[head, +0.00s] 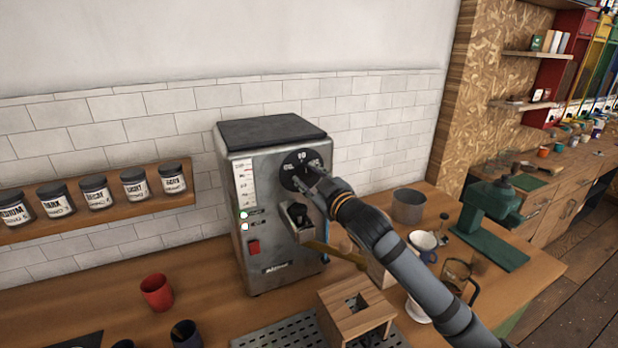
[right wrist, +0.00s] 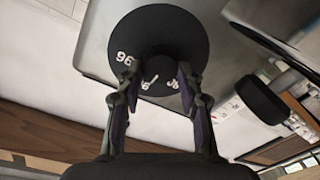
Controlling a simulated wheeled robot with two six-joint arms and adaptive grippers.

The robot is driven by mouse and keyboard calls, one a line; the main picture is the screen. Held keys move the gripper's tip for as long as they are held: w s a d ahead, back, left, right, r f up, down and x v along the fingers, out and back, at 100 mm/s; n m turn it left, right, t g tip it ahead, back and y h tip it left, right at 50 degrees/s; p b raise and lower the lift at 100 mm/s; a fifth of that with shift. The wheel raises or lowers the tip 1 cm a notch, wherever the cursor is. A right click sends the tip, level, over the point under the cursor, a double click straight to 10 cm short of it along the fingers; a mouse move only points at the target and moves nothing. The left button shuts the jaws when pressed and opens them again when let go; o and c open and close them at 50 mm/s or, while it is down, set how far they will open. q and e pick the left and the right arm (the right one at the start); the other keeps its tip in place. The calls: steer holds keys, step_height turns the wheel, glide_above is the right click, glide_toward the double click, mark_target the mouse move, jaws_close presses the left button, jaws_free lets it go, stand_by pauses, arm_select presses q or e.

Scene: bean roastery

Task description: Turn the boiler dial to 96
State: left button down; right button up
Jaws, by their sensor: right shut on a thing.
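The boiler (head: 270,230) is a steel box with a dark top, standing on the wooden counter against the tiled wall. Its round black dial (head: 292,160) is high on the front, partly hidden by my right gripper (head: 318,183). In the right wrist view the dial (right wrist: 160,28) shows a white 96 at its left and another number, partly covered, at lower right. My right gripper (right wrist: 158,78) is shut on the dial's central knob (right wrist: 158,65), one finger on each side. A white mark shows near the knob's lower edge, left of the second number. My left gripper is not in view.
Below the dial sits a portafilter with a wooden handle (head: 335,254). A wooden box (head: 356,312), a metal pot (head: 409,205), cups and a green grinder (head: 490,215) stand to the right. A red cup (head: 157,292) stands left. A jar shelf (head: 110,213) is on the wall.

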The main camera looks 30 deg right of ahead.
steer(key=shift+m, duration=0.5)
steer(key=shift+f+m, duration=0.1)
steer(key=shift+m, duration=0.6)
steer(key=m+b, duration=0.1)
steer(key=m, duration=0.3)
steer(key=shift+d+m+t+b, duration=0.1)
steer(key=shift+m+t+b, duration=0.2)
steer(key=shift+m, duration=0.1)
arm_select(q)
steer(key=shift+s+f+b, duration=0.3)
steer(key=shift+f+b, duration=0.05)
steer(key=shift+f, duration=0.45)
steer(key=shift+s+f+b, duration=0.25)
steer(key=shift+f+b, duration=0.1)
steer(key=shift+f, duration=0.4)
arm_select(e)
steer(key=shift+f+m+h, duration=0.1)
steer(key=shift+m+h, duration=0.3)
steer(key=shift+m, duration=2)
steer(key=o, duration=0.9)
steer(key=shift+o, duration=1.4)
steer(key=shift+w, duration=0.25)
